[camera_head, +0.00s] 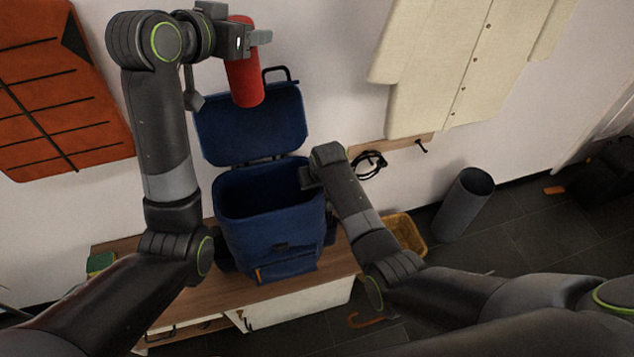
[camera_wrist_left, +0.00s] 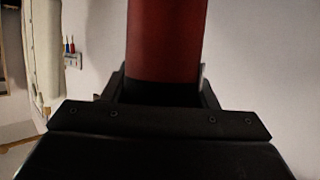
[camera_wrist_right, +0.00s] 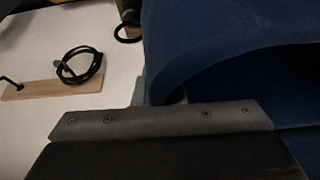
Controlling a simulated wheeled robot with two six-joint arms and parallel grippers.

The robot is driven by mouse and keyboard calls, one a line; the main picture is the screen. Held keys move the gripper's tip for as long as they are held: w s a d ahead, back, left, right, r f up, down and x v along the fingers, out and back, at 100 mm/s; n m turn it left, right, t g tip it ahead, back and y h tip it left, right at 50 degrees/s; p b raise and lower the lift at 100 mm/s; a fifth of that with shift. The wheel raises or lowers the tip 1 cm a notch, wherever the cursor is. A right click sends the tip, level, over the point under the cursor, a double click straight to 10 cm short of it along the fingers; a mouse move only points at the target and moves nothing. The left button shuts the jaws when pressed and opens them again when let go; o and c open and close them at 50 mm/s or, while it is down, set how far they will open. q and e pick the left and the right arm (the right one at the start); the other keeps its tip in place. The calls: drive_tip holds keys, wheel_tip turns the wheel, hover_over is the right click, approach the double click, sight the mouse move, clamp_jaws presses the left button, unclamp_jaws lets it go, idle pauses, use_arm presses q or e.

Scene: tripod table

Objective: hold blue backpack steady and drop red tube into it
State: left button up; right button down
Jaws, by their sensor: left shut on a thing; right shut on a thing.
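The blue backpack (camera_head: 272,232) stands upright on a wooden bench, its main compartment open and its lid flap (camera_head: 252,125) folded back against the wall. My right gripper (camera_head: 308,178) is shut on the right rim of the backpack; the backpack's blue fabric (camera_wrist_right: 215,45) fills the right of the right wrist view. My left gripper (camera_head: 250,38) is shut on the red tube (camera_head: 246,82), which hangs nearly upright in front of the lid flap, above the opening. The red tube (camera_wrist_left: 166,40) also shows between the fingers in the left wrist view. The bottom of the compartment is dark.
The wooden bench (camera_head: 205,292) carries a small green and yellow item (camera_head: 101,263) at left. A grey bin (camera_head: 463,204) and a wicker basket (camera_head: 408,234) stand to the right. A cream coat (camera_head: 450,75) and an orange garment (camera_head: 55,95) hang on the wall.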

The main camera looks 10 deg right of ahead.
sight(249, 71)
use_arm(q)
drive_tip(key=shift+f, duration=3.55)
drive_tip(key=o, duration=1.3)
drive_tip(key=shift+f, duration=0.1)
drive_tip(key=v, duration=1.2)
